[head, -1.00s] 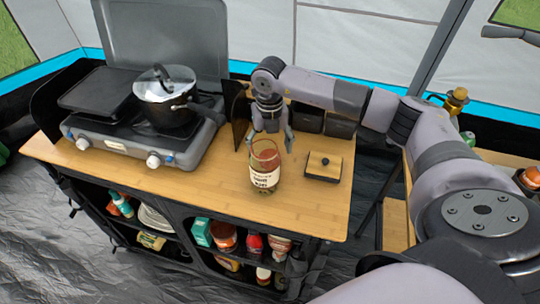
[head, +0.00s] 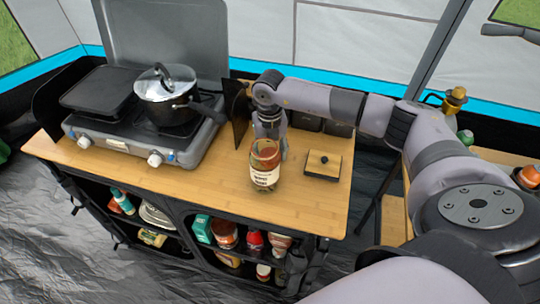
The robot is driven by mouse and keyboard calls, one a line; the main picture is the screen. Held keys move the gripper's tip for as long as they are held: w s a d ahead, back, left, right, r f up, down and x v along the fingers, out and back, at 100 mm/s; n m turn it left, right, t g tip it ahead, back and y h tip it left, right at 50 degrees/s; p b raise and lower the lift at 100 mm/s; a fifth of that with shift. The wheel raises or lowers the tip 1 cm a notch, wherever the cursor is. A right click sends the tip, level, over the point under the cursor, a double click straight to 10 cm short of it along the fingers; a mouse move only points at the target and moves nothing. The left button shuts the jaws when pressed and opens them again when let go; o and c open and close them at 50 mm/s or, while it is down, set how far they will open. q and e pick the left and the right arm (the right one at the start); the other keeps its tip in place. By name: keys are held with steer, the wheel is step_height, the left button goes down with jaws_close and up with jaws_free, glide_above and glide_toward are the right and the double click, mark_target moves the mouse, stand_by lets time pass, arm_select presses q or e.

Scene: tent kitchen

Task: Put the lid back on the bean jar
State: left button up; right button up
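The bean jar (head: 265,173), clear glass with a pale label and reddish contents, stands upright on the wooden counter. Its top appears uncovered. A flat square wooden piece with a dark edge and black knob (head: 323,165), which looks like a lid, lies on the counter to the right of the jar. My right gripper (head: 271,143) points down right behind the jar. One finger shows beside the jar's right edge; the rest is hidden by the jar, so its opening and any contact are unclear. My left gripper is out of view.
A camping stove (head: 135,142) with a lidded pot (head: 166,97) and a dark griddle (head: 97,90) stands left. Dark boxes (head: 338,128) stand behind the square piece. The counter's front edge (head: 215,198) is clear. Shelves below hold several packages and bottles.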

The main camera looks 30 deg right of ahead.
steer(key=shift+c, duration=1.1)
arm_select(q)
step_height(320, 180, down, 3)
steer(key=b, duration=0.3)
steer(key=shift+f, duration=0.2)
arm_select(e)
step_height(320, 180, up, 20)
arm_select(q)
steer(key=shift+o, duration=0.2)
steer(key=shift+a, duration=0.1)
